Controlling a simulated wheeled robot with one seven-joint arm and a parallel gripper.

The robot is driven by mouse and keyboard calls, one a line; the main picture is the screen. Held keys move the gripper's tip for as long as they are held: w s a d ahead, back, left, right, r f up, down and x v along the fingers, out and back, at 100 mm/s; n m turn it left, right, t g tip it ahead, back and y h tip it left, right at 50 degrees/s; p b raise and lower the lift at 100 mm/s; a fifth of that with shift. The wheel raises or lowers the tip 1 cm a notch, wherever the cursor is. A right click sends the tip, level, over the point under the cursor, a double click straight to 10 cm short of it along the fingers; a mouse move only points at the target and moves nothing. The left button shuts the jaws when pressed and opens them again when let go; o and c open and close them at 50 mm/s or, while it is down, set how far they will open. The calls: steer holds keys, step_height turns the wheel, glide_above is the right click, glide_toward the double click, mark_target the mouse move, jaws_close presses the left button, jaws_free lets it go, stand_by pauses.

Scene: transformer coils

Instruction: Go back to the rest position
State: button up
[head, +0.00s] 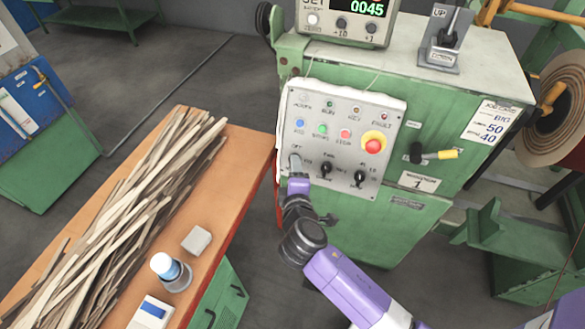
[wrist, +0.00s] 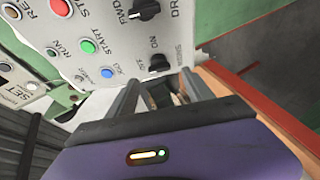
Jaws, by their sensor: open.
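My gripper (head: 296,172) is at the lower left of the grey control panel (head: 342,110) on the green machine. In the wrist view my gripper (wrist: 158,82) is open, with its two fingers apart and pointing at the panel. A black rotary knob (wrist: 159,63) marked ON lies just beyond and between the fingertips. I cannot tell whether the fingers touch it. In the head view my gripper covers most of that knob. Two more black knobs (head: 326,170) (head: 360,177) sit to its right.
A red-and-yellow emergency stop (head: 373,143) and a lever with a yellow grip (head: 440,155) are to the right. An orange-topped bench (head: 255,150) with wooden strips (head: 130,210), a blue-white bottle (head: 170,270) and a grey block (head: 197,240) stands at left. Floor shows between bench and machine.

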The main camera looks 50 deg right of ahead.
steer(key=shift+v, duration=1.2)
steer(key=w+a+r+t+y, duration=0.2)
steer(key=w+a+t, duration=0.1)
steer(key=a, duration=0.1)
steer(key=s+a+r+m+t+y+b, duration=0.1)
steer(key=s+a+m+t+y+b, duration=0.15)
steer(key=s+a+y, duration=0.4)
steer(key=s+a+m+b, duration=0.1)
steer(key=s+a+m, duration=0.1)
steer(key=s, duration=0.9)
steer(key=s+a+r+m+y+b, duration=0.1)
steer(key=s+a, duration=0.4)
steer(key=s, duration=0.6)
steer(key=shift+s+r+m+b, duration=0.3)
steer(key=shift+m+b, duration=0.35)
steer(key=shift+m, duration=0.2)
